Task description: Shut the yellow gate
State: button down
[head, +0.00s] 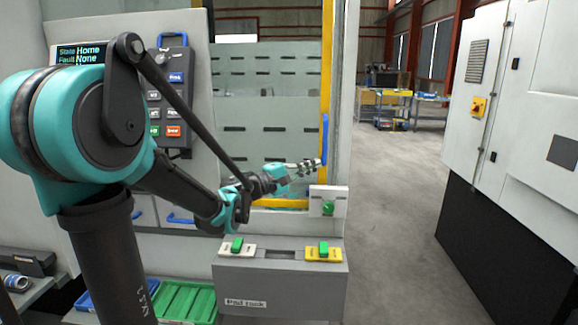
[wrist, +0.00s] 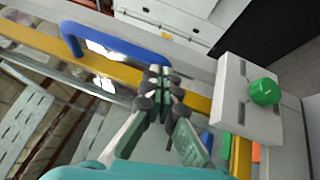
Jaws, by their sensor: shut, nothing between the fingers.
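The yellow gate (head: 327,70) shows as an upright yellow edge with a yellow bar along the bottom, in front of the grey slotted panels. Its blue handle (head: 324,133) is on the upright edge. In the wrist view the gate's yellow bar (wrist: 118,70) runs diagonally, with the blue handle (wrist: 112,42) on it. My gripper (head: 319,162) is shut and empty, its tips by the handle's lower end. In the wrist view my gripper's tips (wrist: 160,72) meet near the handle's right end; I cannot tell whether they touch it.
A white box with a green knob (head: 328,208) is just below my gripper. A grey pad rack (head: 280,284) with green-topped pads stands lower. A control panel (head: 172,95) hangs at left. A white cabinet (head: 520,120) stands right, with clear floor (head: 395,200) between.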

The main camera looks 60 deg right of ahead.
jog(key=shift+s+d, duration=0.35)
jog(key=shift+s, duration=0.45)
jog(key=shift+s+d, duration=0.3)
jog(key=shift+s, duration=0.5)
send_near(324, 165)
jog(key=w, duration=0.1)
jog(key=w+a, duration=0.1)
jog(key=w+f, duration=0.1)
jog(key=w, duration=0.1)
jog(key=shift+a, duration=0.2)
